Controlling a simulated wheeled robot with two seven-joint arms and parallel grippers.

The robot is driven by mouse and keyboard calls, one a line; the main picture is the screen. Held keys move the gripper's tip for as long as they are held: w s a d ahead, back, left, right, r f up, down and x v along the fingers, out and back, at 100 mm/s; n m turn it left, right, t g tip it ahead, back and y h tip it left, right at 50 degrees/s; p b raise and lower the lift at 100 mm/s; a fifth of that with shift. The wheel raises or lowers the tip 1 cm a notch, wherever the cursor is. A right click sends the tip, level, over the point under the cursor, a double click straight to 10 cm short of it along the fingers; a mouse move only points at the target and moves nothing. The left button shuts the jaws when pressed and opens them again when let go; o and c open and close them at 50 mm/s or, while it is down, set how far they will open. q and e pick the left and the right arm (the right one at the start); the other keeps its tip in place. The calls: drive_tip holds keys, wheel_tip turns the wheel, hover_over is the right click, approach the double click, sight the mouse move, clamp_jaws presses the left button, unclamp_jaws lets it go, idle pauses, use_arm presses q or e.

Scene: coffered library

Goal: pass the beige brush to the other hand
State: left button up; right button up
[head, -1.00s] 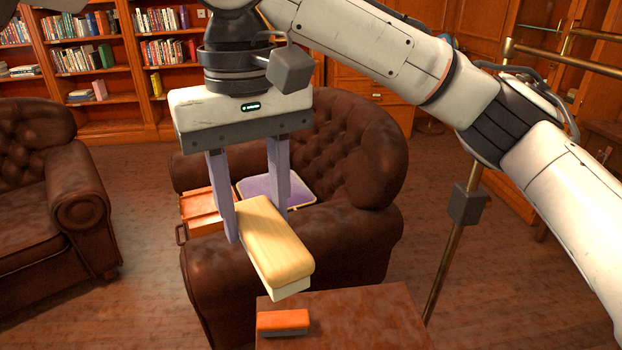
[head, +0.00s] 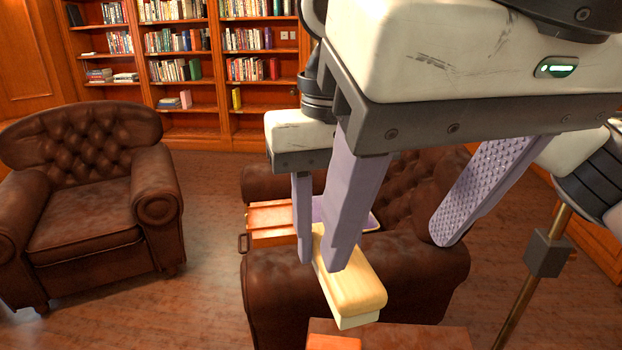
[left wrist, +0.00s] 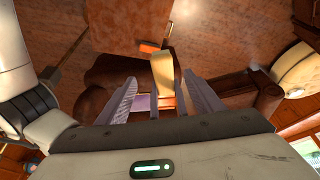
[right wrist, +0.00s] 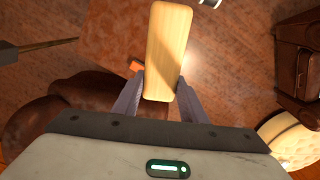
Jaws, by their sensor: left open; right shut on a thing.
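The beige brush (head: 350,287) is a pale wooden block with a lighter underside, held in the air beyond the small brown table. My right gripper (head: 318,250) is shut on its far part; one of its fingers is mostly hidden. The right wrist view shows the brush (right wrist: 168,50) between both fingers, sticking out well past them. My left gripper (head: 392,252) is open and empty, large and near the camera. Its left finger overlaps the brush in the head view.
An orange block (head: 333,342) lies on the small brown table (head: 430,338) below. A brown leather armchair (head: 270,300) stands behind the brush, with an orange box (head: 275,217) by it. Another armchair (head: 90,210) is at left. A brass pole (head: 530,290) stands at right.

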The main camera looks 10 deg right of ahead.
sight(363, 284)
use_arm(q)
drive_tip(key=x, duration=1.2)
drive_tip(key=shift+r, duration=0.1)
drive_tip(key=shift+c, duration=0.2)
drive_tip(key=c, duration=1.1)
drive_tip(key=shift+c, duration=0.2)
use_arm(e)
drive_tip(key=o, duration=1.3)
drive_tip(key=shift+c, duration=0.2)
drive_tip(key=shift+r, duration=0.1)
